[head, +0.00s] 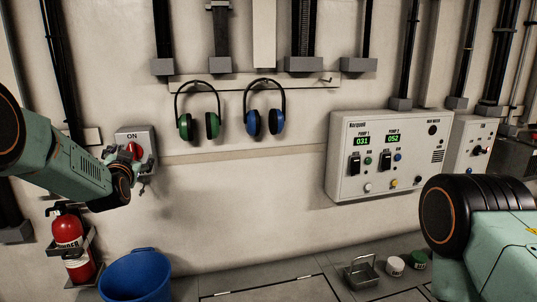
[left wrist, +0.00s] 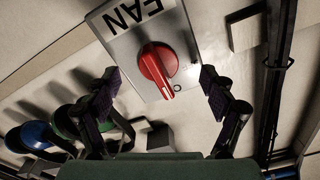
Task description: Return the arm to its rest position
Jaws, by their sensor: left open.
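My left arm reaches in from the left in the head view. My left gripper (head: 143,178) is just in front of a grey wall switch box (head: 149,133) with a red rotary knob (head: 134,150), which the wrist partly covers. In the left wrist view the gripper (left wrist: 158,78) is open and empty. Its fingers stand apart on either side of the red knob (left wrist: 156,64), with a visible gap to it. The knob's pointer is toward an "O" mark, and large lettering shows on the box. My right arm shows at the right edge of the head view; its gripper is out of view.
Green earmuffs (head: 184,126) and blue earmuffs (head: 253,122) hang right of the switch. A fire extinguisher (head: 67,229) and blue bucket (head: 137,278) stand below the left arm. A control panel (head: 350,185) is at right.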

